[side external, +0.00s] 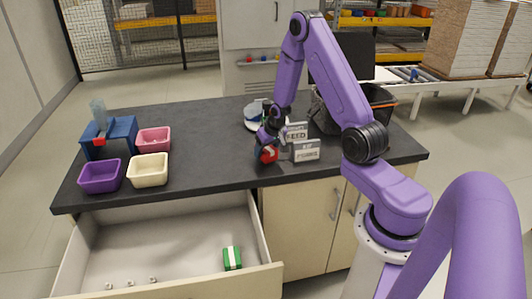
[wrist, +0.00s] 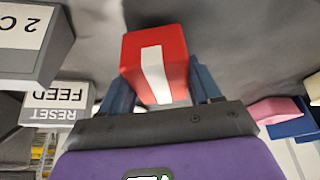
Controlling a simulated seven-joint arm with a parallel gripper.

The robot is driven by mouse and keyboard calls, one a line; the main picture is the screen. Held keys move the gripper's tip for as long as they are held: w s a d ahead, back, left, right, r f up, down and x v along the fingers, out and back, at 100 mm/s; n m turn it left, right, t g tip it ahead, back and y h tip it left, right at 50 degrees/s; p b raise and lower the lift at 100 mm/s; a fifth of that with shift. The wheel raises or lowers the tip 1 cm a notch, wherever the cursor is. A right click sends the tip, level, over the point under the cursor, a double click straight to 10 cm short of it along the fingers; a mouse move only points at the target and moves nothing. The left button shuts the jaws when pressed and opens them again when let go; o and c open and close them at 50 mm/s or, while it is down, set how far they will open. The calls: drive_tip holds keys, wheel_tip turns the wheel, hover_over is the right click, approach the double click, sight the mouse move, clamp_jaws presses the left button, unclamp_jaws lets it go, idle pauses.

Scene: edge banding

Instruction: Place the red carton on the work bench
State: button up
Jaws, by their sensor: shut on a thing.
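The red carton (wrist: 180,50) with a white stripe is between the two dark blue fingers of my gripper (wrist: 160,92) in the wrist view. My gripper is shut on it. In the side external view, the red carton (side external: 268,154) hangs below my gripper (side external: 268,143) near the front edge of the dark work bench (side external: 210,150). Whether the carton touches the bench top cannot be told.
Sign blocks, one reading FEED (side external: 297,133) and one in front (side external: 306,151), stand just right of the carton. Purple (side external: 100,178), cream (side external: 148,170) and pink (side external: 154,140) bins sit at the left. An open drawer (side external: 170,262) below holds a green carton (side external: 232,258).

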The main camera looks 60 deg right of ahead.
drive_tip(key=shift+f, duration=0.9)
drive_tip(key=shift+f, duration=0.15)
drive_tip(key=o, duration=1.1)
